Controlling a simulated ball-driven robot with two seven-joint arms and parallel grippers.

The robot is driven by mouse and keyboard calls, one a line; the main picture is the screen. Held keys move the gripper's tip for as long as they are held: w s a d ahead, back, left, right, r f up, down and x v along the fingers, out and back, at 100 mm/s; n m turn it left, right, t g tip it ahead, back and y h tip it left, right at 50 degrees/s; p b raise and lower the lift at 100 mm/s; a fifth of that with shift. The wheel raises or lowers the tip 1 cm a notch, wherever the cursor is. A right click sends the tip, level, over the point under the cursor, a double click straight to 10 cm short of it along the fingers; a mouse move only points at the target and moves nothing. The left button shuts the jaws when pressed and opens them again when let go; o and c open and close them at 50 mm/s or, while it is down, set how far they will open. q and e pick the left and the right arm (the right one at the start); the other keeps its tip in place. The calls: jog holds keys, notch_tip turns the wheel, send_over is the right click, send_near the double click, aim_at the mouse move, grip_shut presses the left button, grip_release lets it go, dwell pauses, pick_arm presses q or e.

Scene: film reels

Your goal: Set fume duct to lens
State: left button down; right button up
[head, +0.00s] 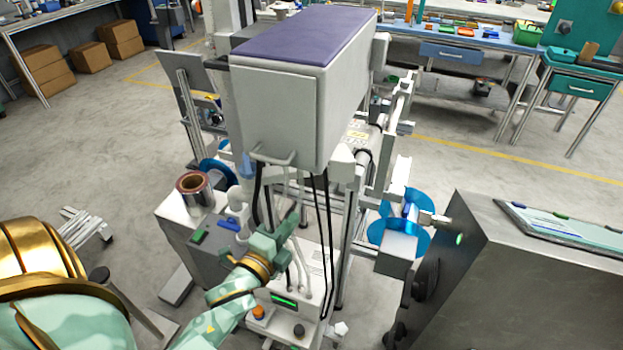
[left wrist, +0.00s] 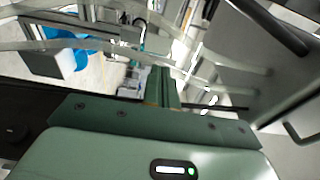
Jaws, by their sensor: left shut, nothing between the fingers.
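A machine with a large grey housing (head: 270,115) and purple top stands in the middle of the head view. A grey handle-like loop (head: 271,158) sits at the housing's lower front edge. A white bent pipe (head: 243,196) rises beside it; I cannot tell which part is the fume duct. No lens or lens label can be made out. My left gripper (head: 287,222) is shut and empty, in front of the machine below the loop, among hanging cables. Its closed fingers also show in the left wrist view (left wrist: 164,86). Any contact is unclear. My right gripper is out of view.
Black cables (head: 325,240) hang close to the left gripper. Pale hoses (left wrist: 100,47) cross the left wrist view. Blue reels (head: 405,212) are at the machine's right, near a dark metal cabinet (head: 530,270). A film roll (head: 194,190) stands left.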

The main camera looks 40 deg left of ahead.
pick_arm(q)
jog(key=w+a+b, duration=0.2)
jog(key=w+a, duration=0.2)
jog(key=w, duration=0.8)
jog(key=shift+w, duration=0.2)
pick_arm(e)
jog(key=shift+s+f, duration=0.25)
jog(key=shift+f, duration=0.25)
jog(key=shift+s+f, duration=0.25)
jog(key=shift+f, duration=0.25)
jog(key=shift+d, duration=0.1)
